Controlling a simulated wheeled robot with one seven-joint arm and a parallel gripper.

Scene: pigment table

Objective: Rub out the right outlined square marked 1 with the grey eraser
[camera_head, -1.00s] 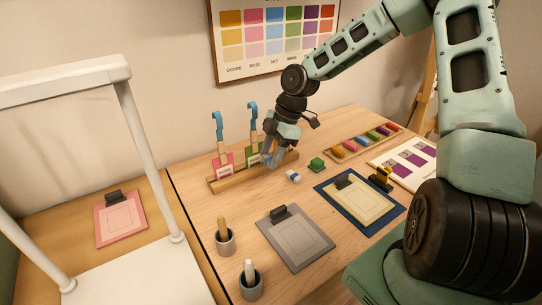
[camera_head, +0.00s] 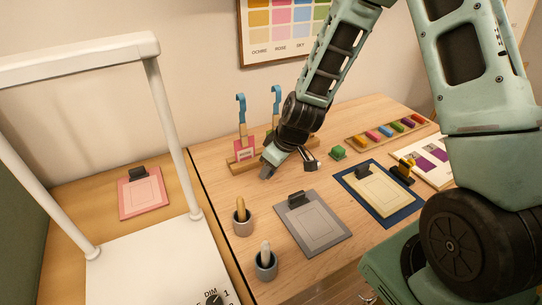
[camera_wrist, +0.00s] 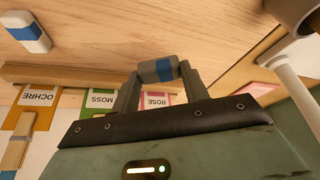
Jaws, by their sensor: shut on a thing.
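My gripper (camera_wrist: 159,82) is shut on a grey eraser (camera_wrist: 160,70) with a blue band, held between the fingertips in the wrist view. In the head view my gripper (camera_head: 267,170) is above the table, in front of the tool rack; the eraser is hard to make out there. A grey clipboard (camera_head: 333,242) with an outlined square lies in front of it, to the right. A cream sheet (camera_head: 378,192) with an outlined square lies on a blue mat (camera_head: 408,213) farther right. A pink clipboard (camera_head: 140,193) lies at left. I cannot read a 1 on any sheet.
A white-and-blue eraser (camera_wrist: 30,31) lies on the table in the wrist view. The wooden rack (camera_head: 238,168) holds labelled tools. A white frame (camera_head: 172,135) rises at left.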

